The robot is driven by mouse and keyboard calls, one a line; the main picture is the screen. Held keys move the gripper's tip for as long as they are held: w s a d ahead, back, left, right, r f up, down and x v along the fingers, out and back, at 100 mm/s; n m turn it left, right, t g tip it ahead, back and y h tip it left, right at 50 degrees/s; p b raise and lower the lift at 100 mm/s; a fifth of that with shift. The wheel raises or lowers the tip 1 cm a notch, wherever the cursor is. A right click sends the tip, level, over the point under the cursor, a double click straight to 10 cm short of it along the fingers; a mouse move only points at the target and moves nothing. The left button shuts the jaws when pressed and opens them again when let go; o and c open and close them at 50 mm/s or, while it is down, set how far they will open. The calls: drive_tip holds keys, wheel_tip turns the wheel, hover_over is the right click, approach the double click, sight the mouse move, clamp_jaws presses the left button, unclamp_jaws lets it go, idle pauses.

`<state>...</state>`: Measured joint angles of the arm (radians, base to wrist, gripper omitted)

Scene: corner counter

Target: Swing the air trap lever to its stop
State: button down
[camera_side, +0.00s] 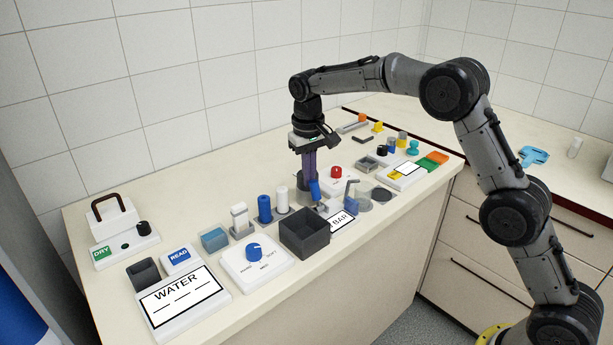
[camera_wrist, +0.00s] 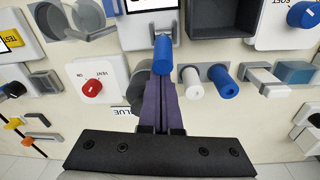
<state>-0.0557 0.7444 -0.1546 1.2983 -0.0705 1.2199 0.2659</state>
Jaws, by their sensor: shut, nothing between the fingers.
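A blue lever handle (camera_side: 314,191) stands on a small grey mount in the middle of the counter; I take it to be the air trap lever. In the wrist view the blue handle (camera_wrist: 163,55) lies just beyond my fingertips. My gripper (camera_side: 308,176) points down with its purple fingers shut and empty, right behind the handle. In the wrist view my fingers (camera_wrist: 161,82) come up close to the handle's near end; I cannot tell whether they touch. A dark round part (camera_wrist: 135,92) is partly hidden beside my fingers. The lever's stop cannot be made out.
A dark open box (camera_side: 304,238) stands in front. Blue (camera_side: 264,208) and white (camera_side: 282,200) cylinders stand to the left. A red knob (camera_side: 336,172) on a white base and a clear container (camera_side: 351,204) are to the right. Little free room surrounds my gripper.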

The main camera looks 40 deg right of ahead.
drive_tip(key=s+t, duration=0.2)
drive_tip(key=t, duration=0.1)
drive_tip(key=shift+s+r, duration=0.1)
drive_tip(key=shift+r, duration=0.3)
drive_tip(key=s+t, duration=0.2)
drive_tip(key=t, duration=0.1)
drive_tip(key=shift+s+r, duration=0.1)
drive_tip(key=shift+s, duration=0.85)
drive_tip(key=shift+s+f, duration=0.2)
drive_tip(key=shift+f, duration=0.2)
drive_tip(key=shift+s+r, duration=0.1)
drive_tip(key=s+v, duration=0.1)
drive_tip(key=v, duration=0.9)
drive_tip(key=shift+f, duration=0.35)
